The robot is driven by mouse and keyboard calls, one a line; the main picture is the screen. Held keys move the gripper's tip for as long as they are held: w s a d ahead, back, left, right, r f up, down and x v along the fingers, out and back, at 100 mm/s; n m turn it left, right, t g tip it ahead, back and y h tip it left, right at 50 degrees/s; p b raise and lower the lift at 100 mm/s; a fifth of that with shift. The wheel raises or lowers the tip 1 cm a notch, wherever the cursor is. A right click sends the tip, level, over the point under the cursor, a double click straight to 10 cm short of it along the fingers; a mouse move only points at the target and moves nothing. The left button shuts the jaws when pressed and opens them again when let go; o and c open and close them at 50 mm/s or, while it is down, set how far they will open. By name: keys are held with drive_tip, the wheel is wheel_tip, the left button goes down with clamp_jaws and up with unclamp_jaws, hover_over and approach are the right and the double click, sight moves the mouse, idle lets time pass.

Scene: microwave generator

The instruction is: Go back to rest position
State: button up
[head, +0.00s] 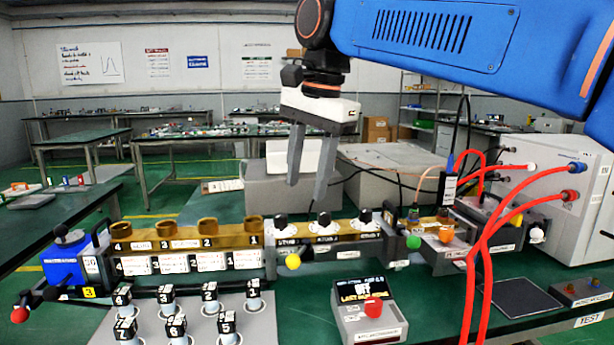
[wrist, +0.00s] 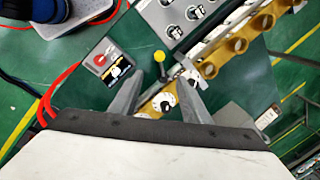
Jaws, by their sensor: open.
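My gripper (head: 309,180) hangs from my blue arm above the brass waveguide assembly in the head view. Its two grey fingers point down and are apart, with nothing between them. The fingertips are above and behind the black knobs (head: 324,219) of the middle block. In the wrist view my gripper (wrist: 171,92) is also open and empty, with part of the waveguide showing below and between its fingers. A yellow ball-ended lever (head: 292,261) sticks out from the front of the assembly; it also shows in the wrist view (wrist: 159,57).
A brass rail with numbered ports (head: 208,227) runs left. Numbered cylinders stand on a grey plate (head: 110,331) in front. A small display box with a red button (head: 372,308) sits at front centre. Red cables (head: 481,250) hang at right beside a white instrument (head: 560,225).

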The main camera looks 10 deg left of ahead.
drive_tip(key=s+d+f+n+t, duration=0.15)
drive_tip(key=d+f, duration=0.45)
drive_tip(key=d, duration=0.6)
drive_tip(key=s+d+f+n, duration=0.2)
drive_tip(key=d+f, duration=0.4)
drive_tip(key=d, duration=0.6)
drive_tip(key=s+d+f+n, duration=0.1)
drive_tip(key=s+d+f, duration=0.3)
drive_tip(key=f, duration=0.2)
drive_tip(key=s+d+f+n+t+h, duration=0.1)
drive_tip(key=s+d+f, duration=0.3)
drive_tip(key=f, duration=0.3)
drive_tip(key=s+d+f+n+t, duration=0.1)
drive_tip(key=s+d+f, duration=0.3)
drive_tip(key=d+f, duration=0.2)
drive_tip(key=shift+s+d+f+h, duration=0.15)
drive_tip(key=shift+d+f+h, duration=0.2)
drive_tip(key=shift+f, duration=0.35)
drive_tip(key=shift+a+r, duration=0.1)
